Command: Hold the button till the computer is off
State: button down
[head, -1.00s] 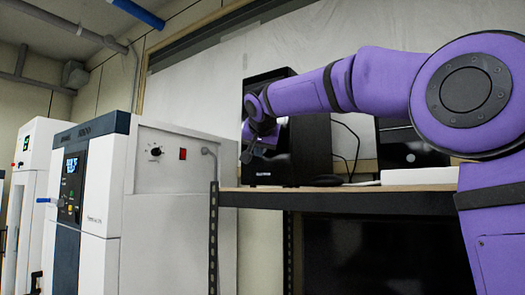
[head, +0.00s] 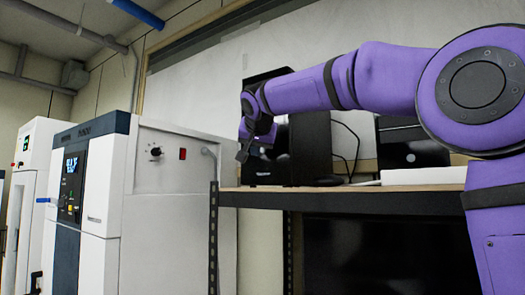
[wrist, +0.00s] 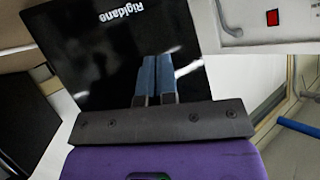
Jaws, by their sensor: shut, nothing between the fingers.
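The computer appears to be a black tower (head: 312,152) standing upright on the shelf in the head view. Its glossy front panel (wrist: 90,60), with upside-down white lettering, fills the middle of the wrist view. My gripper (head: 241,157) is in front of that panel in the head view. In the wrist view its two blue fingers (wrist: 155,58) are side by side, shut and empty, over the panel. I cannot tell whether the fingertips touch it. I cannot make out the button in either view.
The shelf (head: 400,189) has a wooden top and dark frame. A white and dark blue machine (head: 165,190) with a red switch stands at left.

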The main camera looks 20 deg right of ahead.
jog(key=shift+a, duration=0.1)
jog(key=shift+s+a, duration=0.75)
jog(key=shift+a, duration=0.25)
jog(key=shift+s+a, duration=0.7)
jog(key=shift+a, duration=0.25)
jog(key=s+d+f+n+g+y, duration=0.1)
jog(key=s+d+f+n+g, duration=0.2)
jog(key=s+f, duration=1.4)
jog(key=s+d+f+n+g+y, duration=0.2)
jog(key=s+d+f, duration=0.3)
jog(key=s+f, duration=1.1)
jog(key=s+n+g, duration=0.1)
jog(key=s, duration=0.1)
jog(key=shift+s+d+f+g, duration=0.2)
jog(key=shift+s+f+g, duration=0.15)
jog(key=shift+s+g, duration=0.05)
